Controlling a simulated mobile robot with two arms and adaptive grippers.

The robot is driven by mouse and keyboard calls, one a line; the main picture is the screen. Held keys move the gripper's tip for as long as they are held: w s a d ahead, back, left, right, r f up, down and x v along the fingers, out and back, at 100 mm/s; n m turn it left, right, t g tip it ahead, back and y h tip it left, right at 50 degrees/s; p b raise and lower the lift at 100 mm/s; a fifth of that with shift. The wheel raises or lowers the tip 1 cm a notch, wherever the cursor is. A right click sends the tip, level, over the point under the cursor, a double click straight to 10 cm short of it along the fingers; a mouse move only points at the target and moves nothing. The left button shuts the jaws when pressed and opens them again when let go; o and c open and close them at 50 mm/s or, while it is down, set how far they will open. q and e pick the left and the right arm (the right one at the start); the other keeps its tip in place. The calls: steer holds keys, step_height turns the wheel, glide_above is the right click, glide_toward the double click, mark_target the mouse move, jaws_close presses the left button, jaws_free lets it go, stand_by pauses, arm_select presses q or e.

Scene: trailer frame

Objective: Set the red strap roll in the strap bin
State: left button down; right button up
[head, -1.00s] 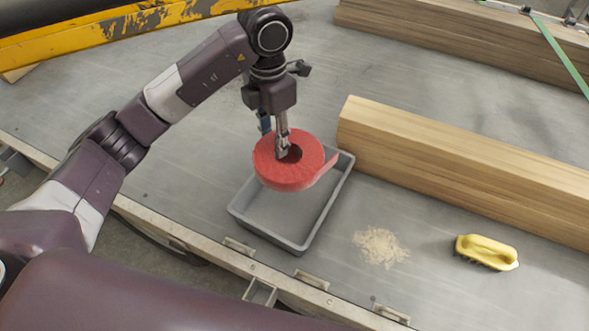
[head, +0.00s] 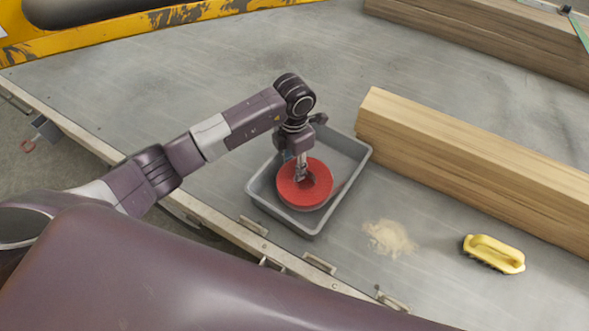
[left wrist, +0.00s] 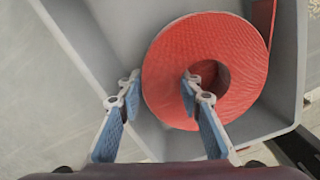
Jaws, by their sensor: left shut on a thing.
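The red strap roll (head: 321,191) is inside the walls of the grey strap bin (head: 341,151), near its front end. My left gripper (head: 301,175) comes down from above and is shut on the ring wall of the roll. In the left wrist view the roll (left wrist: 222,45) lies nearly flat to the camera, with a loose strap end at the upper right. One finger of the left gripper (left wrist: 160,88) is at the roll's outer side and the other is at its centre hole. I cannot tell whether the roll touches the bin floor. My right gripper is not in view.
A long timber beam (head: 470,165) lies just right of the bin. A sawdust pile (head: 388,238) and a yellow brush (head: 494,253) lie to the right. More timber (head: 490,35) is at the back. The deck left of the bin is clear.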

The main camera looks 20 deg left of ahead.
arm_select(q)
steer(key=shift+d+f, duration=0.15)
steer(key=shift+f, duration=0.55)
steer(key=shift+d+f, duration=0.1)
steer(key=shift+f, duration=0.6)
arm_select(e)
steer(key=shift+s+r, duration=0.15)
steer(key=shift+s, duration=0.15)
arm_select(q)
steer(key=shift+f, duration=0.1)
steer(key=shift+f, duration=0.15)
steer(key=c, duration=1.7)
jaws_free()
steer(key=shift+o, duration=0.2)
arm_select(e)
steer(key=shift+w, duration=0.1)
arm_select(q)
steer(key=shift+r, duration=0.2)
step_height(320, 180, up, 12)
steer(key=shift+r+b, duration=0.1)
steer(key=shift+b, duration=0.85)
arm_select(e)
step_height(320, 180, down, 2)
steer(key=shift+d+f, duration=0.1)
